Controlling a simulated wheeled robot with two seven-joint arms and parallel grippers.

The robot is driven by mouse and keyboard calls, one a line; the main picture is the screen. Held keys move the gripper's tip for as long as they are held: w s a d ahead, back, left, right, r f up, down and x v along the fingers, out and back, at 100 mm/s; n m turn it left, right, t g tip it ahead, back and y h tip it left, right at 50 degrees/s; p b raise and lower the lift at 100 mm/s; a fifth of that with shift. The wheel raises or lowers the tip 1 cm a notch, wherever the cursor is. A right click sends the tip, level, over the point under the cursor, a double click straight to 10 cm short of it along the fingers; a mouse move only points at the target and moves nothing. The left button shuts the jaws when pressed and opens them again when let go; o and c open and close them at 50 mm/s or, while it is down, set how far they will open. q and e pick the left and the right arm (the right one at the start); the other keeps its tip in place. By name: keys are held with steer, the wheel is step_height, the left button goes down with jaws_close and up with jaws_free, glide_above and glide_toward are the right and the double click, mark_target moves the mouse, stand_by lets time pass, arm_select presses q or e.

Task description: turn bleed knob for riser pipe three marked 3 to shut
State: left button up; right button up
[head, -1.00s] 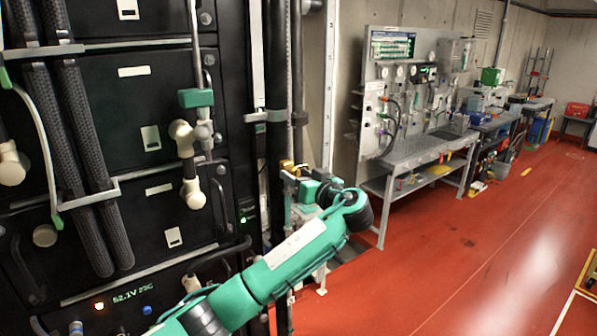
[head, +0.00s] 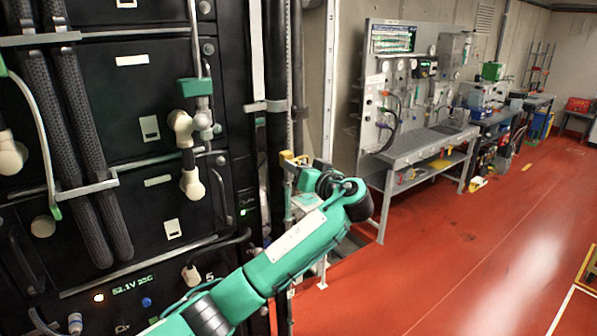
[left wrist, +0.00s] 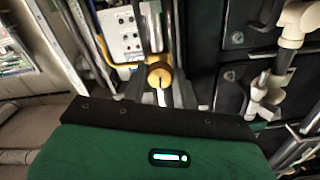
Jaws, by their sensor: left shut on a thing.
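A brass-yellow round knob with a pale line across its face (left wrist: 160,75) sits on a riser pipe in the left wrist view. My left gripper (left wrist: 164,88) has its fingers on both sides of the knob and is shut on it. In the head view, my left gripper (head: 303,172) is at the narrow pipes beside the rack, by a yellow fitting (head: 288,158). The hand partly hides the knob there. I cannot read a 3 marking on this pipe. My right gripper is not in view.
Black battery racks (head: 110,90) with thick ribbed hoses (head: 75,150) and white pipe elbows (head: 193,183) fill the left. A grey workbench (head: 425,148) with gauges stands beyond the hand. The red floor (head: 470,250) at right is clear.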

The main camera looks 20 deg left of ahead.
arm_select(q)
steer(key=shift+f+m+p, duration=0.15)
steer(key=shift+m+p, duration=0.7)
steer(key=shift+m, duration=16.35)
